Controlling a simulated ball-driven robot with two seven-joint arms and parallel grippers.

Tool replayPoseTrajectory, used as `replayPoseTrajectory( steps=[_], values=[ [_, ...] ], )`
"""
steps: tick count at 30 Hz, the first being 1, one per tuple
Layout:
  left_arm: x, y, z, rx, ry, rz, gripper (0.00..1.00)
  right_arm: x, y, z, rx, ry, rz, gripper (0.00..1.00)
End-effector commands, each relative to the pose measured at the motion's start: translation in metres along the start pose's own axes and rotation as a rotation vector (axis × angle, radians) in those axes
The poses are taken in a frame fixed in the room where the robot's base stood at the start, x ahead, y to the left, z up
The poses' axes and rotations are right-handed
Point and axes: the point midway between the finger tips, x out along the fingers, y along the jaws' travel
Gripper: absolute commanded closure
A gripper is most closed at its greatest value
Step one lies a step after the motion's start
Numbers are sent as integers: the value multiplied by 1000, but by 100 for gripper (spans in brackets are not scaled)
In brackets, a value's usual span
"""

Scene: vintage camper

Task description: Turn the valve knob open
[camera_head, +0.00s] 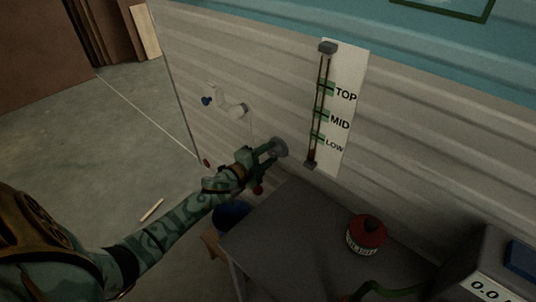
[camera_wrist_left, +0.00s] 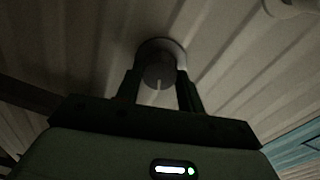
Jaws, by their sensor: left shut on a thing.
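The valve knob (camera_head: 279,147) is a round grey knob on the ribbed camper wall, left of and below the level gauge. My left gripper (camera_head: 268,150) reaches it from the left and is shut on it. In the left wrist view the knob (camera_wrist_left: 160,65) sits between the two fingers of my left gripper (camera_wrist_left: 160,88), with a pale line on its face. The gauge (camera_head: 318,105) is a vertical tube beside a white plate marked TOP, MID and LOW. Dark red shows near its bottom, around or below LOW. My right gripper cannot be made out clearly.
A grey table (camera_head: 290,235) stands below the wall, with a red canister (camera_head: 366,235) on it. A white pipe fitting (camera_head: 232,106) with a blue handle is on the wall. A blue bucket (camera_head: 230,215) stands left of the table.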

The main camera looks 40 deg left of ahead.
Motion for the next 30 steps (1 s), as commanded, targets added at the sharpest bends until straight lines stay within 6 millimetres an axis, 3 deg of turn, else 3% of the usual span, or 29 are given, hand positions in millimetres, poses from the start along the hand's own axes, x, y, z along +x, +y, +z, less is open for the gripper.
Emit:
replayPoseTrajectory(
  steps=[15,30],
  values=[
    [-1,3,0,355,-18,8,85,3,6,-2,-9,1,8,64],
    [-1,3,0,432,-23,10,85,3,7,4,-14,-13,9,64]
  ],
)
